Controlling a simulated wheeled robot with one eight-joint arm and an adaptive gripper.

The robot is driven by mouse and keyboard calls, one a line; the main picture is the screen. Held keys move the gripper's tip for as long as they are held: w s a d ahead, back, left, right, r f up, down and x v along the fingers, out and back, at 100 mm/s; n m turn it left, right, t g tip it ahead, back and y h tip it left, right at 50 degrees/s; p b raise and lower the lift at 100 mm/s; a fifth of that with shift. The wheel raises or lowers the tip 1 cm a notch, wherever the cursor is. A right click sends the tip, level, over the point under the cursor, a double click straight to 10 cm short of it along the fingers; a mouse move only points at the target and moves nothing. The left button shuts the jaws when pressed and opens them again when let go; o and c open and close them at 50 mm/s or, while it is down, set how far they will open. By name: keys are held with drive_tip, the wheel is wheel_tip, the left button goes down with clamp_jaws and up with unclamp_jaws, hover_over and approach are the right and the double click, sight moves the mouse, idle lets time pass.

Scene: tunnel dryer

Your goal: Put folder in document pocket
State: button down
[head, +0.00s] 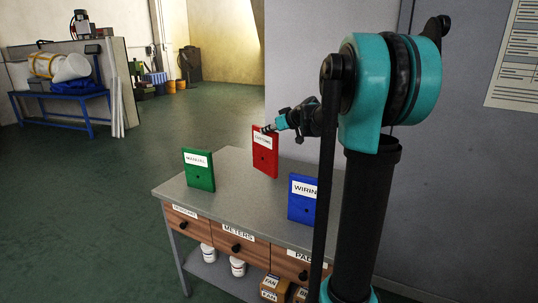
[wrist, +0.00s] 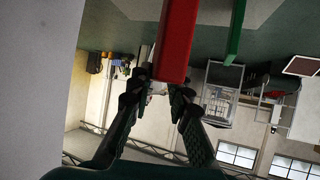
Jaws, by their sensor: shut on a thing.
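A red folder (head: 265,155) with a white label, its lettering hard to read, stands upright at the back of the grey table. My gripper (head: 268,128) is shut on its top edge in the head view. Whether the folder's foot touches the table top or hangs just above it, I cannot tell. In the wrist view the red folder (wrist: 178,40) shows edge-on at the fingertips of my gripper (wrist: 158,88). A green folder (head: 199,174) labelled MANUAL and a blue folder (head: 302,205) labelled WIRING stand upright nearer the front. I cannot make out a document pocket.
The grey table (head: 240,205) has labelled wooden drawers (head: 236,244) with dark knobs, and boxes and white tubs below. A grey wall or panel (head: 450,190) with a printed sheet (head: 515,55) is at the right. Open green floor lies at the left.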

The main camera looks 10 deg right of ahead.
sight(268, 152)
wheel_tip(268, 152, down, 10)
drive_tip(key=shift+r, duration=0.15)
idle(0.3)
drive_tip(key=c, duration=1.4)
unclamp_jaws()
